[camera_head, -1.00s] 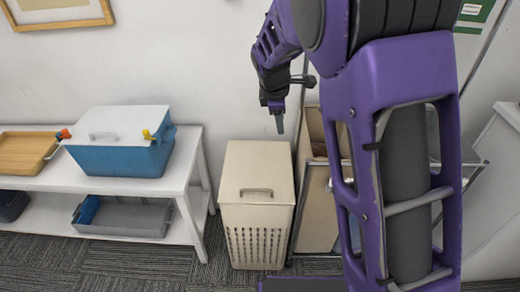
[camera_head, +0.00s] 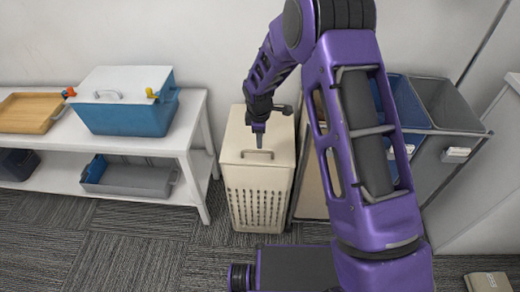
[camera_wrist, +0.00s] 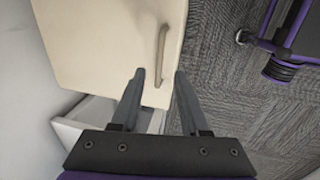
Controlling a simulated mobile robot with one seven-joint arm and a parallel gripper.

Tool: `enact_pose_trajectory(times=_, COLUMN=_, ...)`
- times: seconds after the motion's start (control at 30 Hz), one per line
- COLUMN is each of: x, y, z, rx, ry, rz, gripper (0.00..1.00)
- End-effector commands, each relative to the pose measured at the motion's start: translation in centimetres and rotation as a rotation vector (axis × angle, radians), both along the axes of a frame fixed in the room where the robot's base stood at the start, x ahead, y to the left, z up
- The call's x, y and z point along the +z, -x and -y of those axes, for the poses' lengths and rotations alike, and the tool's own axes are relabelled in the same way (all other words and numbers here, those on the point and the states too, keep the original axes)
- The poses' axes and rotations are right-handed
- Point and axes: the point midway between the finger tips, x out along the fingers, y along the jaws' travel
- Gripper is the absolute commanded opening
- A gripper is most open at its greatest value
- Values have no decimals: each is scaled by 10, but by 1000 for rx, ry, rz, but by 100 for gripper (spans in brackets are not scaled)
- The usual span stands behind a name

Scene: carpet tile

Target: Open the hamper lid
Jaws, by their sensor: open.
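The cream hamper (camera_head: 258,205) stands upright on the carpet against the wall, with slotted holes in its front. Its lid (camera_head: 236,132) is shut and carries a bar handle (camera_head: 257,153) near the front edge. My gripper (camera_head: 260,140) is above the lid, just behind the handle in the head view. The handle also shows in the wrist view (camera_wrist: 162,55), beyond the fingertips. Contact with the handle cannot be told.
A white shelf bench (camera_head: 185,140) left of the hamper holds a blue cooler (camera_head: 125,118), a wooden tray (camera_head: 28,112) and a grey bin (camera_head: 128,180). A framed cart with bins (camera_head: 447,108) stands at right. Carpet in front is partly clear; a small box (camera_head: 488,282) lies right.

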Motion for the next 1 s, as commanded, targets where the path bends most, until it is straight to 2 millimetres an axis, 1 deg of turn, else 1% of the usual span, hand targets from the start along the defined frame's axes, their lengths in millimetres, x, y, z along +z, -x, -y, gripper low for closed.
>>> enact_pose_trajectory(times=0.03, x=-14, y=-2, z=0, rx=1, ry=0, rz=-2, gripper=45)
enact_pose_trajectory(times=0.1, x=-28, y=-4, z=0, rx=1, ry=1, rz=-2, gripper=45)
enact_pose_trajectory(times=0.2, x=-44, y=-8, z=0, rx=1, ry=1, rz=-1, gripper=45)
enact_pose_trajectory(times=0.3, x=-56, y=-11, z=0, rx=1, ry=0, rz=0, gripper=45)
enact_pose_trajectory(times=0.5, x=-68, y=-13, z=0, rx=1, ry=0, rz=0, gripper=45)
enact_pose_trajectory(times=0.77, x=-68, y=-14, z=0, rx=1, ry=0, rz=1, gripper=45)
enact_pose_trajectory(times=0.87, x=-68, y=-14, z=0, rx=1, ry=0, rz=1, gripper=29)
enact_pose_trajectory(times=1.0, x=-68, y=-14, z=0, rx=1, ry=0, rz=1, gripper=3)
